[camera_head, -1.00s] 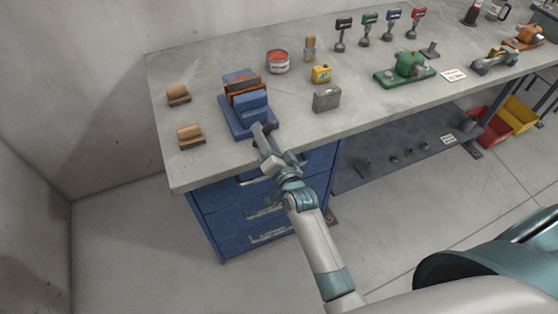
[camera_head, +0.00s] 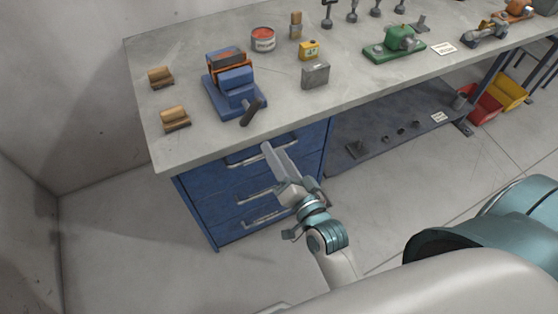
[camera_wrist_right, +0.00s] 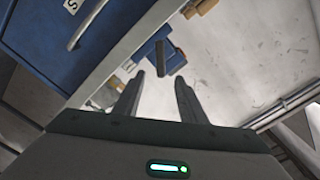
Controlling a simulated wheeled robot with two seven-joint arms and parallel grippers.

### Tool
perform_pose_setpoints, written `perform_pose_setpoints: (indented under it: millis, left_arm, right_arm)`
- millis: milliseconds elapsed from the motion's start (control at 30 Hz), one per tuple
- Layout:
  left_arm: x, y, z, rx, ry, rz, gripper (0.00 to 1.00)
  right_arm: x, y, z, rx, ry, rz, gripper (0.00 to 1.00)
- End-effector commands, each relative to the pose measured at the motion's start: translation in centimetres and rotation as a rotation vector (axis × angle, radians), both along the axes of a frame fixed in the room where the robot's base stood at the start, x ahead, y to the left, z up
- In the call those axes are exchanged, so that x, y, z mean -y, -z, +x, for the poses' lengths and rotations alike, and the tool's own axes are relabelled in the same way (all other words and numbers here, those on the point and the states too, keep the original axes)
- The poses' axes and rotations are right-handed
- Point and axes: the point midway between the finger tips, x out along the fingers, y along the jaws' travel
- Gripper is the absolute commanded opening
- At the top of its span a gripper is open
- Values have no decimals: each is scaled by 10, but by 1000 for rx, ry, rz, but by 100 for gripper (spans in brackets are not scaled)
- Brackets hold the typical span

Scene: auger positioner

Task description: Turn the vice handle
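The vice (camera_wrist_right: 150,50) and handle (camera_wrist_right: 162,55) also show in the right wrist view, beyond the fingertips. My right gripper (camera_head: 274,153) is in front of the bench edge, apart from the handle and below it in the picture. In the right wrist view its fingers (camera_wrist_right: 160,77) are spread with nothing between them. My left gripper is not in view.
The workbench top (camera_head: 190,85) carries two wooden blocks (camera_head: 174,119) left of the vice. A grey box (camera_head: 315,75), a yellow box (camera_head: 309,50) and a red-topped can (camera_head: 263,39) stand to its right. Blue drawers (camera_head: 235,195) with protruding handles lie under the bench, close to my gripper.

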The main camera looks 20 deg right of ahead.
Motion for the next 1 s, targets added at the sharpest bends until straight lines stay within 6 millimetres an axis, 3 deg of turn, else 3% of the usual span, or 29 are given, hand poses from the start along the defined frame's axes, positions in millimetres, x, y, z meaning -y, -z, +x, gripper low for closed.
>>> perform_pose_setpoints:
  millis: [133,467,500,667,867,1000]
  left_arm:
    - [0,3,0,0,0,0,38]
    - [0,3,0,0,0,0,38]
    - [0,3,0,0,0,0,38]
    - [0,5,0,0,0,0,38]
    - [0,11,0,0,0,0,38]
    - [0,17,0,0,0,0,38]
  right_arm:
    - [0,0,-10,0,0,0,38]
    - [0,-1,-13,1,0,0,38]
    - [0,-1,-13,1,-1,0,35]
    - [1,-1,-10,10,-6,-49,0]
    - [4,-7,4,79,-34,-387,0]
    - [7,-16,21,176,-50,-801,0]
